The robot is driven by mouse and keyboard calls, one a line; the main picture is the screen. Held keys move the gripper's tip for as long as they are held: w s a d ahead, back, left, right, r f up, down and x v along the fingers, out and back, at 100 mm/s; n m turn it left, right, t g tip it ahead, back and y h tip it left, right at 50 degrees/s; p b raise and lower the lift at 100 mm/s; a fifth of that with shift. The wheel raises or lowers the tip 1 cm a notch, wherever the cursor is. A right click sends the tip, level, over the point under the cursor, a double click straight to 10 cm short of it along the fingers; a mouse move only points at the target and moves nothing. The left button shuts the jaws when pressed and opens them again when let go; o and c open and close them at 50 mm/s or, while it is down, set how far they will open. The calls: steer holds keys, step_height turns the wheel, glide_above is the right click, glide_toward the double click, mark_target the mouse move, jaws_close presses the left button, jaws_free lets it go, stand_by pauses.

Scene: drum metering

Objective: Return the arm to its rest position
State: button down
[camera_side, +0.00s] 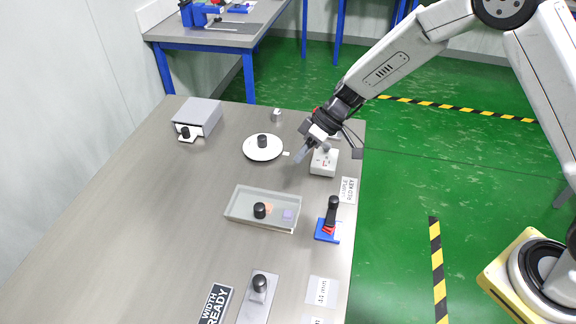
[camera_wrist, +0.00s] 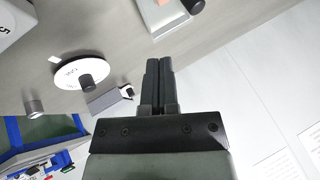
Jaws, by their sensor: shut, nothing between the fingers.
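My gripper (camera_side: 301,155) is held above the right side of the grey table (camera_side: 150,230), between the white disc and the small white box in the side view. In the wrist view my gripper (camera_wrist: 159,62) has its two dark fingers pressed together with nothing between them. It looks clear of the things on the table, though the exact height is hard to tell. Part of the white box is hidden behind my wrist in the side view.
A white disc (camera_side: 263,148) with a black knob, a white box (camera_side: 323,162), a shallow tray (camera_side: 236,208), a blue-based handle (camera_side: 328,228) and a grey box (camera_side: 198,117) stand on the table. A knobbed plate (camera_side: 259,298) is at the front. The left table area is clear.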

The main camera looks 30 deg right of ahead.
steer(key=s+d+r+m+h, duration=0.3)
steer(key=s+d, duration=0.4)
steer(key=s, duration=0.3)
steer(key=s+d+r+m+t+h, duration=0.1)
steer(key=s+d+r+m+h, duration=0.2)
steer(key=s+d, duration=0.4)
steer(key=shift+s+m+h, duration=0.6)
steer(key=shift+s+h, duration=0.1)
steer(key=shift+s, duration=1.15)
steer(key=shift+d+r, duration=0.1)
